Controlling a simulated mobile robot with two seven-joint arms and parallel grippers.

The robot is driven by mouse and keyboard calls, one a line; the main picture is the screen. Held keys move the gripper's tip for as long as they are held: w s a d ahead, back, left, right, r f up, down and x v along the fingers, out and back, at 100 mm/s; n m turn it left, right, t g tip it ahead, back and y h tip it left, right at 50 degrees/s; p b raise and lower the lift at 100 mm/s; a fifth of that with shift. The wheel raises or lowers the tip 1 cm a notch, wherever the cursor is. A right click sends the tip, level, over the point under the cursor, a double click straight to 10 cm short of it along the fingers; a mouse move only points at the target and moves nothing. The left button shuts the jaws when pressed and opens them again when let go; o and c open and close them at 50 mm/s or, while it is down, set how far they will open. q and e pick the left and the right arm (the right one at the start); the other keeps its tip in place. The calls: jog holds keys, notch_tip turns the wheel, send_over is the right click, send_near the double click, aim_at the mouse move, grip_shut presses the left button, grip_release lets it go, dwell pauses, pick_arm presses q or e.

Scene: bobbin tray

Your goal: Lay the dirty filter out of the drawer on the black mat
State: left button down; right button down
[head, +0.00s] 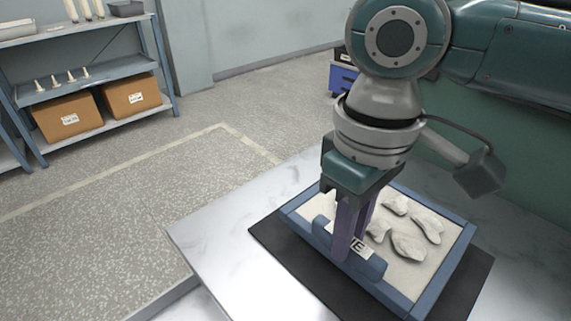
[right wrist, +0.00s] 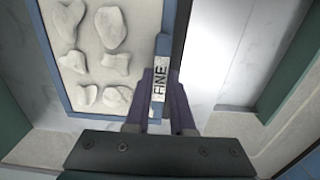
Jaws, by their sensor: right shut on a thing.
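The filter (head: 408,273) is a flat panel with a blue frame and a pale face bearing several whitish, stone-like lumps. It lies flat over the black mat (head: 281,257), whose dark border shows to its left and right. I cannot tell whether a small gap remains beneath it. My right gripper (head: 349,246) points down and is shut on the blue grip at the filter's near-left side. A white label ending in "NE" in the head view reads "FINE" in the right wrist view (right wrist: 160,84). My left gripper is not in view, nor is any drawer.
The mat lies on a pale marbled table (head: 215,240), with bare top to its left. A shelf unit (head: 75,35) with two cardboard boxes (head: 68,118) stands far left. A blue container (head: 343,78) sits at the back. Speckled floor lies between.

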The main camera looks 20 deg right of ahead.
notch_tip(320, 180, down, 3)
jog(key=shift+b, duration=0.3)
jog(key=shift+f, duration=0.3)
jog(key=shift+f, duration=0.1)
jog(key=c, duration=0.8)
grip_release()
jog(key=shift+o, duration=0.2)
